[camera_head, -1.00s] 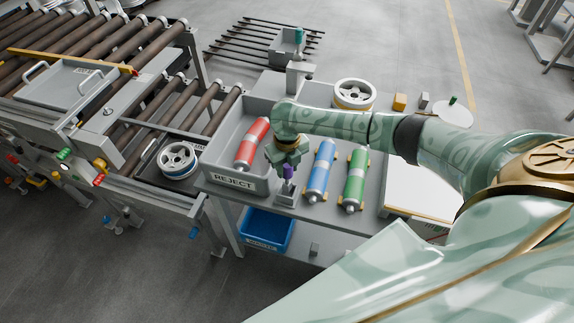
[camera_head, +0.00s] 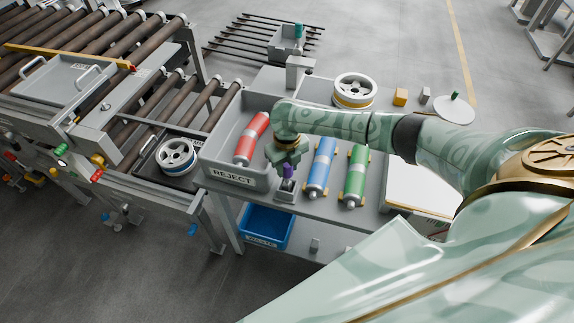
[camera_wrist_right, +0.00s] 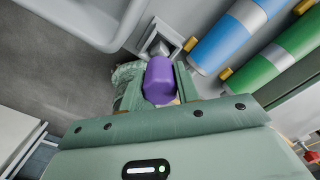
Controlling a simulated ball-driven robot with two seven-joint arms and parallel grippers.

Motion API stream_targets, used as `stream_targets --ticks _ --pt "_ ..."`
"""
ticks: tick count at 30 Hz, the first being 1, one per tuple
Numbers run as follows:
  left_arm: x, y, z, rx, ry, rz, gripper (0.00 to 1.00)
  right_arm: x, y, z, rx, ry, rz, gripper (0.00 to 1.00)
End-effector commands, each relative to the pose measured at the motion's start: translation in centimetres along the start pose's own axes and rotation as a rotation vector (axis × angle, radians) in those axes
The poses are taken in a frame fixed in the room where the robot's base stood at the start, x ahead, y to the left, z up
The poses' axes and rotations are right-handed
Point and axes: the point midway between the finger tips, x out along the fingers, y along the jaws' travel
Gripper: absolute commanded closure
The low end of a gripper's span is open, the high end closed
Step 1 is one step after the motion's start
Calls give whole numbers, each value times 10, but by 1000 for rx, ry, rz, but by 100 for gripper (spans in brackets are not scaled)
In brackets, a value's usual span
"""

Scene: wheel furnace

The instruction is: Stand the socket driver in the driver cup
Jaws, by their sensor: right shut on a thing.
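The socket driver, with a purple handle (camera_head: 288,171), is gripped upright by my right gripper (camera_head: 287,160), directly above the grey driver cup (camera_head: 286,194) in the head view. A dark shaft shows under the handle at the cup's mouth; I cannot tell how deep it reaches. In the right wrist view the purple handle (camera_wrist_right: 159,78) sits between the green jaws. The square rim of the driver cup (camera_wrist_right: 153,45) shows just beyond it, and the handle hides part of the cup. My left gripper is not in view.
The reject bin (camera_head: 236,176) with a red cylinder (camera_head: 252,138) stands close left of the cup. A blue cylinder (camera_head: 321,167) and a green cylinder (camera_head: 355,177) lie close right. A wheel (camera_head: 354,90) lies behind. A blue bin (camera_head: 266,227) is below.

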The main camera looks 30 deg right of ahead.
Motion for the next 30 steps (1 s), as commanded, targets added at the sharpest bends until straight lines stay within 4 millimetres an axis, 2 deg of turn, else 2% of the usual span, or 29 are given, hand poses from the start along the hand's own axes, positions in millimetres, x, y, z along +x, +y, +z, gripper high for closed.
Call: stream_targets --ticks 30 --pt "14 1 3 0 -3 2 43 21 0 0 0 0 1 100"
